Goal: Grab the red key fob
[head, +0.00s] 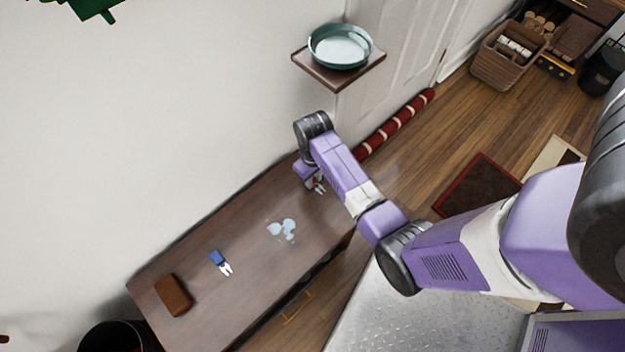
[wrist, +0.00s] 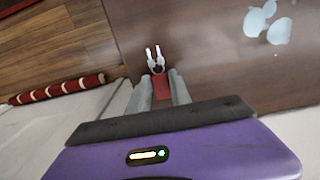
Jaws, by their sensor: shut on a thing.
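The red key fob (wrist: 160,86) is between the two fingers of my gripper (wrist: 161,80) in the wrist view, and the fingers are shut on its sides. Its silver keys (wrist: 155,60) stick out beyond the fingertips over the dark wood tabletop. In the head view my gripper (head: 312,182) is at the far right end of the wooden cabinet (head: 190,250), and the small silver keys (head: 320,188) show beside it. The fob is mostly hidden there by my arm. I cannot tell whether it touches the tabletop.
A blue key fob (head: 217,257) with keys and a brown wallet-like block (head: 173,295) lie on the cabinet's left part. A pale blue puddle-like patch (head: 283,230) is mid-top. A small wall shelf (head: 340,80) with a teal bowl (head: 340,47) juts out above my gripper.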

